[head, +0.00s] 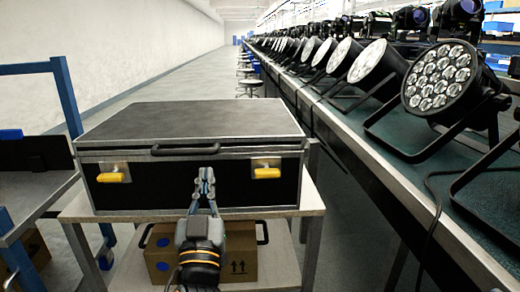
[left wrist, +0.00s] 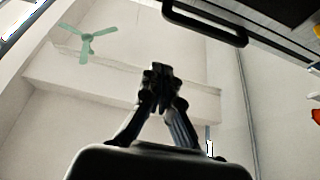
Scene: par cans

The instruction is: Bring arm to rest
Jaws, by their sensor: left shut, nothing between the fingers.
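My left gripper (head: 204,188) is in the lower middle of the head view, pointing up in the picture, in front of a closed black flight case. Its fingers are shut with nothing between them, and they also show shut in the left wrist view (left wrist: 160,78). The black case (head: 200,121) has metal edges, a dark handle (head: 186,149) and two yellow latches (head: 114,174) (head: 267,172) on its front. In the head view the fingertips overlap the case front below the handle; I cannot tell if they touch it. My right gripper is in neither view.
The case stands on a light table (head: 310,201) with a cardboard box (head: 240,258) on the shelf below. A long green-topped bench (head: 400,168) with par cans (head: 440,80) runs along the right. A blue-framed cart (head: 66,95) stands at left. Stools (head: 249,83) stand farther back.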

